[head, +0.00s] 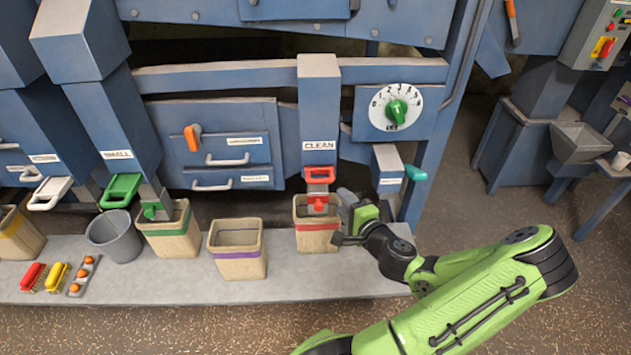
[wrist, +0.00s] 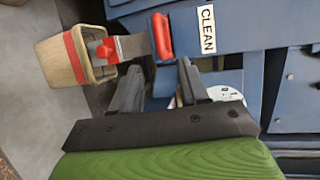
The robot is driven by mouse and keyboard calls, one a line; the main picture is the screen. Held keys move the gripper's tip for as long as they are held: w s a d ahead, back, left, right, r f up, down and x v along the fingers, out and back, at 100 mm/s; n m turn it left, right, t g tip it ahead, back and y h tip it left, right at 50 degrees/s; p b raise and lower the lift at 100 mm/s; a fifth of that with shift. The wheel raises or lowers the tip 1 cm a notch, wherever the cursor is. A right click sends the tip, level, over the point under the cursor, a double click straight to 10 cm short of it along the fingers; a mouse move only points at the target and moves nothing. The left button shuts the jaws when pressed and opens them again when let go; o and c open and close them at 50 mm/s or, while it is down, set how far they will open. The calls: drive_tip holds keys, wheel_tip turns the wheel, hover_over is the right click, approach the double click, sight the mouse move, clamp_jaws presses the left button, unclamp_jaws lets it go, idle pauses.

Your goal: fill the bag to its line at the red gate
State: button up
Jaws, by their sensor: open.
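A tan bag (head: 316,238) with a red band stands upright below this spout. It also shows at the upper left of the wrist view (wrist: 57,66). Its fill level is hidden. My gripper (head: 341,216) is open and empty, close to the right of the bag and a little below the gate handle. In the wrist view its fingers (wrist: 158,78) are apart.
Left on the ledge (head: 330,281) are a purple-banded bag (head: 240,265), a green-banded bag (head: 170,240) and a grey bucket (head: 114,237). Brushes (head: 32,275) lie at far left. A green-pointer dial (head: 397,110) and a small teal-handled spout (head: 388,165) are right of the CLEAN spout.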

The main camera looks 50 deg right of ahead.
sight(322, 183)
drive_tip(key=x, duration=1.3)
drive_tip(key=shift+a+f, duration=0.1)
drive_tip(key=shift+f, duration=0.05)
clamp_jaws()
